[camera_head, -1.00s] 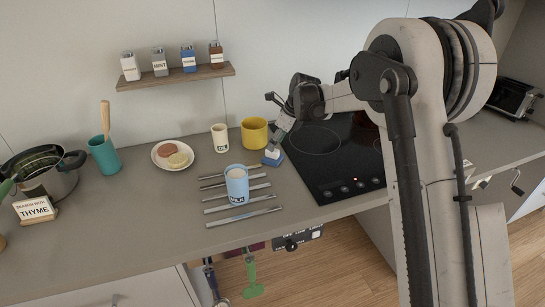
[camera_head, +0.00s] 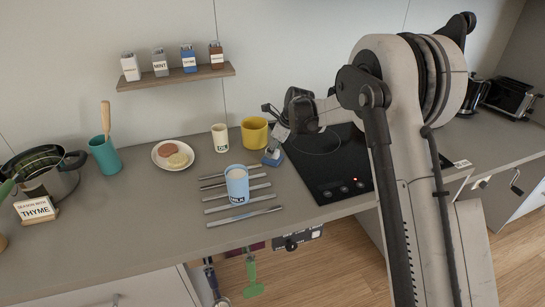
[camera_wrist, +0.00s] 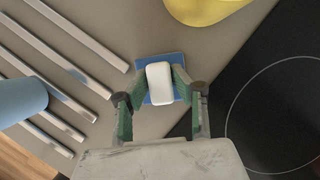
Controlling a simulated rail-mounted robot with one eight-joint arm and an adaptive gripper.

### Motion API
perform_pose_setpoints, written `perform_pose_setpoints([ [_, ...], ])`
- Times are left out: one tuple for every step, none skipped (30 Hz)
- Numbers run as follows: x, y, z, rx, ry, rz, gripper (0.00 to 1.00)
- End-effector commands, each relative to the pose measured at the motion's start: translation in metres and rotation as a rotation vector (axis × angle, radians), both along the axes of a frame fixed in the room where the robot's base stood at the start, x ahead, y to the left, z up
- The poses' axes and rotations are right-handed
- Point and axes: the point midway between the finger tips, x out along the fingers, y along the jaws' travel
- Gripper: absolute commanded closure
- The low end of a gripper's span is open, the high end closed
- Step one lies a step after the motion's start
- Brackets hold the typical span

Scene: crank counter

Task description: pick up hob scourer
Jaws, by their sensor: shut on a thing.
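The hob scourer, a white block on a blue pad, shows in the wrist view (camera_wrist: 159,82) between the two fingers of my gripper (camera_wrist: 160,86). The fingers close on the white block from both sides, and the blue pad sticks out around it. In the head view the scourer (camera_head: 271,158) is a small blue patch at the left edge of the hob, below my gripper (camera_head: 275,146). It looks on or very near the counter; I cannot tell if there is a gap.
A yellow mug (camera_head: 254,133) stands just behind the scourer, and the black hob (camera_head: 325,165) lies to its right. Several metal bars (camera_head: 243,215) and a blue milk cup (camera_head: 237,187) are to the front left. A plate (camera_head: 160,160) is further left.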

Motion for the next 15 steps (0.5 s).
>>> perform_pose_setpoints([
  [0.0,0.0,0.0,0.0,0.0,0.0,1.0],
  [0.0,0.0,0.0,0.0,0.0,0.0,1.0],
  [0.0,0.0,0.0,0.0,0.0,0.0,1.0],
  [0.0,0.0,0.0,0.0,0.0,0.0,1.0],
  [0.0,0.0,0.001,0.0,0.0,0.0,1.0],
  [0.0,0.0,0.002,0.0,0.0,0.0,1.0],
  [0.0,0.0,0.003,0.0,0.0,0.0,1.0],
  [0.0,0.0,0.004,0.0,0.0,0.0,1.0],
  [0.0,0.0,0.006,0.0,0.0,0.0,1.0],
  [0.0,0.0,0.008,0.0,0.0,0.0,1.0],
  [0.0,0.0,0.011,0.0,0.0,0.0,1.0],
  [0.0,0.0,0.015,0.0,0.0,0.0,1.0],
  [0.0,0.0,0.019,0.0,0.0,0.0,1.0],
  [0.0,0.0,0.024,0.0,0.0,0.0,1.0],
  [0.0,0.0,0.031,0.0,0.0,0.0,1.0],
])
